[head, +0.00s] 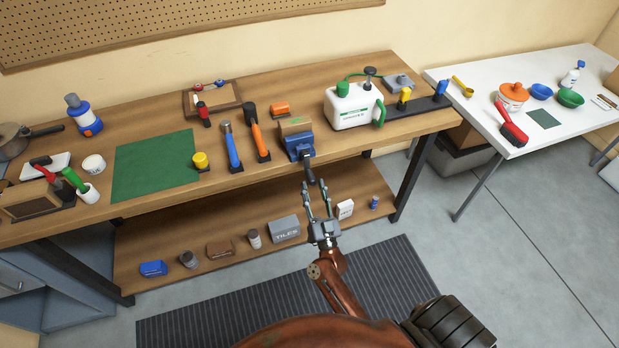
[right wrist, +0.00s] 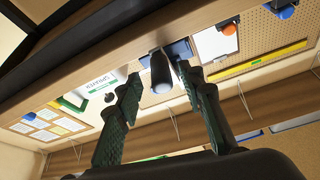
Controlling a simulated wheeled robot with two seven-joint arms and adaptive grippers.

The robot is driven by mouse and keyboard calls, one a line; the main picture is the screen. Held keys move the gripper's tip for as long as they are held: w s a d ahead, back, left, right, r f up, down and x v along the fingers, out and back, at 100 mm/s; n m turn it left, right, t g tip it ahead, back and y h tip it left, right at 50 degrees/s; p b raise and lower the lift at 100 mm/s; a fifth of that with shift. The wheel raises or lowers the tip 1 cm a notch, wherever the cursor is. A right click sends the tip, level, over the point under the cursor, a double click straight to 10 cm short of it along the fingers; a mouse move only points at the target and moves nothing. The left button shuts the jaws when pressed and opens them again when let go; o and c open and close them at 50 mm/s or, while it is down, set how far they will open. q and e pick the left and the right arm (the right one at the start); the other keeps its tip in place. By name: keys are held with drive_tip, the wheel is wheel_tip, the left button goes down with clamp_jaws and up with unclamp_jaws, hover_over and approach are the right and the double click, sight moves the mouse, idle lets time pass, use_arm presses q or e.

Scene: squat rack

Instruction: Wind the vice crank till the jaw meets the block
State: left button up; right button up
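The blue vice (head: 299,147) sits at the front edge of the wooden workbench, with a brown block (head: 294,126) at its top. Its crank has a dark handle (head: 310,174) that sticks out past the bench's front edge. In the right wrist view the handle (right wrist: 161,74) appears between my fingertips, with a gap on each side. Part of the blue vice (right wrist: 180,49) shows behind it. My right gripper (head: 316,186) is open and empty, with its fingertips close to the handle. The jaw's gap to the block is too small to judge. My left gripper is out of view.
An orange-handled hammer (head: 257,135) and a blue-handled hammer (head: 232,146) stand left of the vice. A white sprayer (head: 354,107) stands to its right. The lower shelf (head: 205,222) holds a grey tiles box (head: 285,229) and small containers.

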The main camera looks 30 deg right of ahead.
sight(310, 178)
drive_tip(key=shift+x, duration=2.2)
drive_tip(key=shift+f, duration=0.1)
drive_tip(key=shift+c, duration=0.3)
clamp_jaws()
drive_tip(key=shift+a, duration=0.15)
